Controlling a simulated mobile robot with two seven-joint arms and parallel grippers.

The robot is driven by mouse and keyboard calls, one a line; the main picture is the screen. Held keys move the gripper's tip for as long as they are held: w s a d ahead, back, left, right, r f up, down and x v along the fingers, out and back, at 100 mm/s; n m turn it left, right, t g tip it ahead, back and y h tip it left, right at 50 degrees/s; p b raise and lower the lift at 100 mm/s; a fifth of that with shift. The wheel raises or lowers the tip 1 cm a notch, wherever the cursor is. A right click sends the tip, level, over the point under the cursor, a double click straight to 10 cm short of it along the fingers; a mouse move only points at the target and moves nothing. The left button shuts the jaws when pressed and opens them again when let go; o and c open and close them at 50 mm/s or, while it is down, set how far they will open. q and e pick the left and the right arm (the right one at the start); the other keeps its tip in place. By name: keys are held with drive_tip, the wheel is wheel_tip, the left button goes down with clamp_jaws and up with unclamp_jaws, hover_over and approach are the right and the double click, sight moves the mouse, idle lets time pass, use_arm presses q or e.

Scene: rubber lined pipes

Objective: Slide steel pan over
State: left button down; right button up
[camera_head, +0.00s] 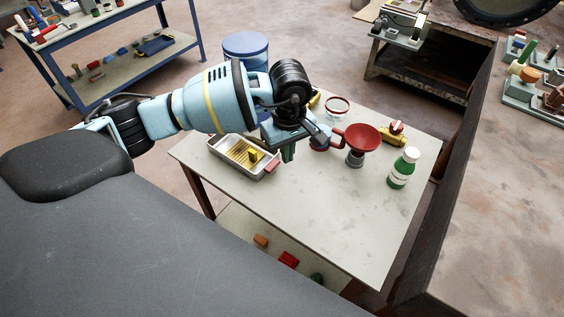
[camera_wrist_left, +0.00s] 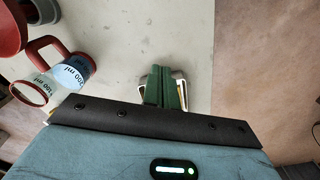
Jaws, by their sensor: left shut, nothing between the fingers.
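The steel pan (camera_head: 230,164) is a shallow rectangular tray with a pale metal rim and a reddish grip at its right end. It sits on the left part of the pale table and holds yellow ridged material with a small yellow block. My left gripper (camera_head: 288,153) is just right of the pan, pointing down over the table, with its green fingers together and empty. In the left wrist view the shut fingers (camera_wrist_left: 164,88) hide most of the pan, and only rim edges (camera_wrist_left: 181,77) show beside them. I cannot tell whether they touch. My right gripper is not in view.
Right of my left gripper stand a red bowl (camera_head: 362,138) on a grey base, clear red-handled jugs (camera_wrist_left: 72,70) and a green bottle (camera_head: 402,168) with a white cap. The table's front middle (camera_head: 320,220) is clear. A blue drum (camera_head: 246,46) stands behind.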

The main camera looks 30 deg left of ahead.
use_arm(q)
wheel_tip(320, 180, down, 10)
drive_tip(key=shift+f, duration=0.1)
drive_tip(key=shift+w+a, duration=0.65)
drive_tip(key=shift+a, duration=0.35)
drive_tip(key=shift+w+a, duration=0.35)
drive_tip(key=shift+a, duration=0.3)
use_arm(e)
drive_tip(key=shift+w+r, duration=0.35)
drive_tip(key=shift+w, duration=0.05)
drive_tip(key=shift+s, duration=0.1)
